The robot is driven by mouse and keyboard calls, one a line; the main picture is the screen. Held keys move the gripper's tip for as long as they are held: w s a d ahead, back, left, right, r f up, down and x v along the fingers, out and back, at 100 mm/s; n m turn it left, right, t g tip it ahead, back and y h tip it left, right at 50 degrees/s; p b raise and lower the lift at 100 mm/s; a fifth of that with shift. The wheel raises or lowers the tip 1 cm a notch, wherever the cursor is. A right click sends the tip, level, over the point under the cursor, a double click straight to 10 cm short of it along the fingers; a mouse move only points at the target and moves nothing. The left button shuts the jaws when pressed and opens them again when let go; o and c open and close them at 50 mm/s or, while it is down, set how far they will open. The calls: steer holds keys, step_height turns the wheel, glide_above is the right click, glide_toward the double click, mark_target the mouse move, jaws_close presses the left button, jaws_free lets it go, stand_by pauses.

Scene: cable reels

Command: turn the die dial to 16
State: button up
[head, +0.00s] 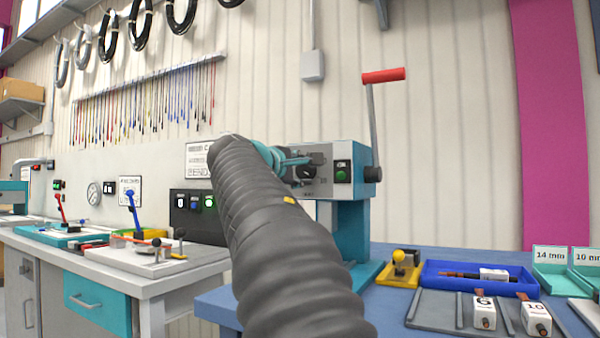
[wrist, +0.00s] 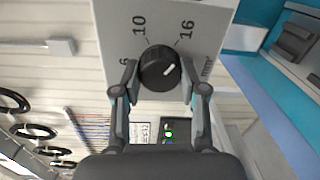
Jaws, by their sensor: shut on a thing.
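The die dial (wrist: 159,68) is a round black knob on a grey panel (wrist: 205,22), with 6, 10 and 16 printed around it in the wrist view. Its short white mark points right and slightly up, clockwise of the 16 tick. My gripper (wrist: 160,82) is shut on the dial, one finger on each side. The right finger may hide part of the scale. In the head view, the dial (head: 307,173) shows just past the teal fingers of my gripper (head: 292,161), and my dark arm covers the panel's left part.
A crank with a red handle (head: 384,75) rises at the machine's right, and a green button (head: 341,176) sits beside the dial. A blue tray (head: 437,281), a yellow block (head: 400,270) and white numbered blocks (head: 484,312) stand on the bench to the right.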

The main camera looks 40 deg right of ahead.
steer(key=o, duration=1.1)
steer(key=shift+o, duration=0.2)
steer(key=v, duration=1.2)
steer(key=s+a+f+y, duration=0.2)
steer(key=a+f+y, duration=0.1)
steer(key=f, duration=0.6)
steer(key=s+a+f+y, duration=0.2)
steer(key=a+f+y, duration=0.1)
steer(key=f, duration=0.5)
steer(key=s+a+f+y, duration=0.2)
steer(key=f+y, duration=0.1)
steer(key=f, duration=0.6)
steer(key=s+a+f+m+y, duration=0.2)
steer(key=s+a+f, duration=0.1)
steer(key=f, duration=0.4)
steer(key=s+a+f+m+y, duration=0.2)
steer(key=s+a+f+y, duration=0.1)
steer(key=f, duration=0.4)
steer(key=s+a+f+m+y, duration=0.1)
steer(key=s+a+f+y, duration=0.1)
steer(key=s+a+f, duration=0.3)
step_height(320, 180, down, 3)
steer(key=shift+s+a+f+m+g+p, duration=0.1)
steer(key=shift+s+a+m+g+p, duration=0.25)
steer(key=shift+a, duration=0.3)
